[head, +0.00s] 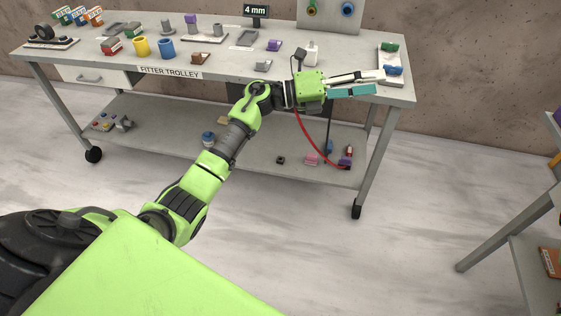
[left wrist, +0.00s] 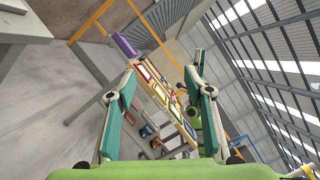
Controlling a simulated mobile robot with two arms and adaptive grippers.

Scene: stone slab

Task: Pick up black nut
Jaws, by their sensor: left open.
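A small black piece that looks like the black nut (head: 280,160) lies on the lower shelf (head: 240,157) of the trolley, right of its middle. My left gripper (head: 375,82) is open and empty. It points right over the right end of the trolley top, above and to the right of the black piece. In the left wrist view its two teal-padded fingers (left wrist: 163,68) are spread apart with nothing between them. The black piece does not show in the left wrist view. My right gripper is out of view.
The trolley top (head: 225,60) holds many small parts, with a grey tray with green and blue pieces (head: 391,62) near my fingers. A red hose (head: 308,138) hangs to the lower shelf, near pink (head: 311,159) and purple (head: 345,162) parts. Open floor lies in front.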

